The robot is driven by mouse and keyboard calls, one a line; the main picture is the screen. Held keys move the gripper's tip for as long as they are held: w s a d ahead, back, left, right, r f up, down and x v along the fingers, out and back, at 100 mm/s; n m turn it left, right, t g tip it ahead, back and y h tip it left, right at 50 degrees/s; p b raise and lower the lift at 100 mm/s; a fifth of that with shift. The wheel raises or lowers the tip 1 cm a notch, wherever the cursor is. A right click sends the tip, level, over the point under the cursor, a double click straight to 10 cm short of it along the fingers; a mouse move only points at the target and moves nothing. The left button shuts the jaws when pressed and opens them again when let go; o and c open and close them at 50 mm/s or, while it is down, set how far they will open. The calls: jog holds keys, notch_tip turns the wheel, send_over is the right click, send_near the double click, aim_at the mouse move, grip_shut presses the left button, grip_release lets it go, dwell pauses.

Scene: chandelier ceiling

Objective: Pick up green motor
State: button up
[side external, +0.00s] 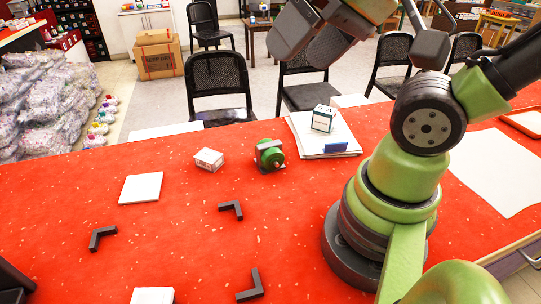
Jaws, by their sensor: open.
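The green motor (270,156) sits on the red table, right of the table's middle line and near its far edge. It is a green round body with grey metal parts at its left and underside. My gripper (306,52) is high at the top of the view, above and right of the motor and well apart from it. Its dark grey jaws are open, with nothing seen between them. The motor is in plain sight.
A small white box (209,159) lies left of the motor. A white tile (141,188) and black corner brackets (231,209) lie on the red table (190,240). Chairs stand behind.

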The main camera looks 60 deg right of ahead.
jog(key=o, duration=0.5)
jog(key=n+g+h, duration=0.2)
jog(key=n+g, duration=0.4)
jog(key=n, duration=0.6)
send_over(269, 144)
jog(key=a, duration=0.2)
notch_tip(269, 144, down, 16)
jog(key=f+n, duration=0.1)
jog(key=f, duration=0.1)
jog(key=d+f, duration=0.1)
jog(key=f, duration=0.2)
jog(key=d+f+n+g, duration=0.1)
jog(key=f, duration=0.2)
jog(key=shift+d+n, duration=0.1)
jog(key=shift+n, duration=0.2)
jog(key=shift+f, duration=3.05)
